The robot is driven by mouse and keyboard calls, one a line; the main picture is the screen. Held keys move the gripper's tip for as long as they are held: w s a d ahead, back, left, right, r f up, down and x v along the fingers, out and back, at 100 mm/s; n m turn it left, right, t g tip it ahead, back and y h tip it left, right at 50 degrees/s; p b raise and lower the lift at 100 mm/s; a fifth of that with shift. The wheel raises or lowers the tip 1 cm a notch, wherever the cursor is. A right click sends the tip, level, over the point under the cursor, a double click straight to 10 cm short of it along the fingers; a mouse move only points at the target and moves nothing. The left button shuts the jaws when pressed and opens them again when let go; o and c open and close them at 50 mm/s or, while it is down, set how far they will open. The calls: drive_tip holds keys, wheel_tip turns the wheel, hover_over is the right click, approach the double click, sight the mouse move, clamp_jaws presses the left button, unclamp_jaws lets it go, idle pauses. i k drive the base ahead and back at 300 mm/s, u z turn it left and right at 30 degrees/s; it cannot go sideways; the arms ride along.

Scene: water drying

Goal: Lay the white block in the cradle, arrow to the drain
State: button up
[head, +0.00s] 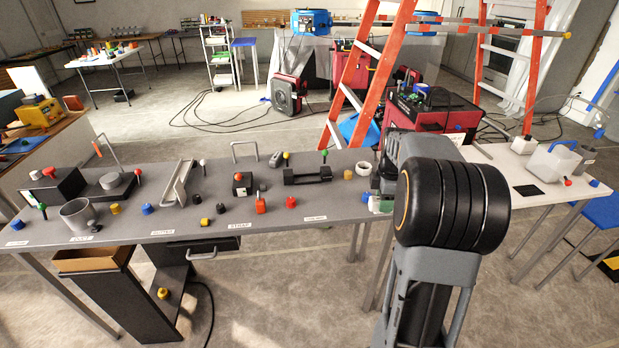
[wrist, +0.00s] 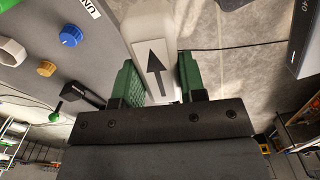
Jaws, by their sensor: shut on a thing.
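My gripper (wrist: 158,80) has green-padded fingers and is shut on the white block (wrist: 150,32) in the wrist view. A black arrow on the block's face points up in that view, away from my palm. In the head view my arm hides most of the gripper (head: 379,203) near the table's right end; only a little green and white shows. A black holder with raised ends (head: 307,177), which looks like the cradle, stands on the grey table, left of my gripper. Part of it appears to show in the wrist view (wrist: 85,96). I cannot make out the drain.
The grey table (head: 150,226) carries several coloured knobs, a grey cup (head: 77,215) and a slanted plate (head: 178,184). A green-topped lever (head: 324,156) rises behind the black holder. A white ring (head: 363,169) lies close to my arm. A white table (head: 500,160) stands at right.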

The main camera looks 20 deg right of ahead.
sight(307, 180)
drive_tip(key=i, duration=0.85)
drive_tip(key=u, duration=0.05)
